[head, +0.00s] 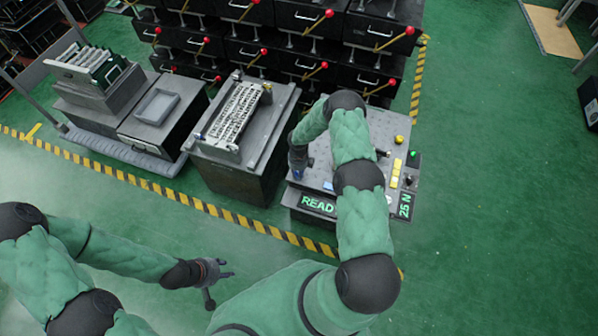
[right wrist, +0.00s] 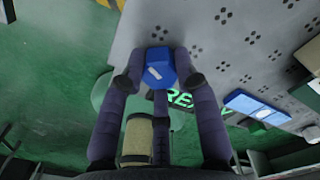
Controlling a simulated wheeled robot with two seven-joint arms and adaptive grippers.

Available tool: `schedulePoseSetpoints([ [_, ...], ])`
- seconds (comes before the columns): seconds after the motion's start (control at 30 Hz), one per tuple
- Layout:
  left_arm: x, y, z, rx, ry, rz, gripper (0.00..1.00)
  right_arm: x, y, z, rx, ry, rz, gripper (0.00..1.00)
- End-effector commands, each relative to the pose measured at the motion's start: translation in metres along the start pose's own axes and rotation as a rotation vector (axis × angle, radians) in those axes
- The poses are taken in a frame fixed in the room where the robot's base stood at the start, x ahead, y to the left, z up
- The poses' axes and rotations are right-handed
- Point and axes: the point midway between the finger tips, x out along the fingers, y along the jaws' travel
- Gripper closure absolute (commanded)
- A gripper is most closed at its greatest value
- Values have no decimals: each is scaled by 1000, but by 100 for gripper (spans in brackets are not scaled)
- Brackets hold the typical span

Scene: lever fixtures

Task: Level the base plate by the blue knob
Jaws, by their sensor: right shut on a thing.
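The base plate (head: 378,128) is a grey plate with holes on top of a dark fixture, and it fills the upper part of the right wrist view (right wrist: 235,48). The blue knob (right wrist: 158,70) is at the plate's near left corner. My right gripper (right wrist: 158,84) is shut on the blue knob, with its fingers on either side of it. In the head view my right gripper (head: 297,163) reaches down at that corner, and its arm hides part of the plate. My left gripper (head: 219,279) is empty, with its fingers spread, over the floor at lower left.
A green READ display (head: 318,204) and a 25 N display (head: 405,205) are on the fixture front. A blue and white block (right wrist: 255,108) lies on the plate. Yellow buttons (head: 396,172) are at right. A grey cabinet (head: 235,180) stands close to the left. Green floor is clear in front.

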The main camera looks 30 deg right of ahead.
Motion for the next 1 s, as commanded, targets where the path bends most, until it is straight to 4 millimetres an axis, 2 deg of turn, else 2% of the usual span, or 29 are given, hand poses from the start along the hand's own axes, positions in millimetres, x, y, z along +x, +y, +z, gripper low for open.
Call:
schedulePoseSetpoints([
  [0.03,0,0,0,0,0,0,60,-6,-5,11,1,-27,-10,100],
  [0.13,0,0,0,0,0,0,60,-6,-5,11,1,-27,-10,100],
  [0.17,0,0,0,0,0,0,60,-6,-5,12,1,-27,-10,62],
  [0.2,0,0,0,0,0,0,60,-6,-5,12,1,-27,-10,51],
  [0.23,0,0,0,0,0,0,60,-6,-5,11,1,-27,-10,44],
  [0.67,1,0,0,0,0,0,60,-2,-2,5,5,-13,-3,44],
  [1.0,20,-7,-1,0,0,0,60,1,-2,4,140,-12,-2,44],
])
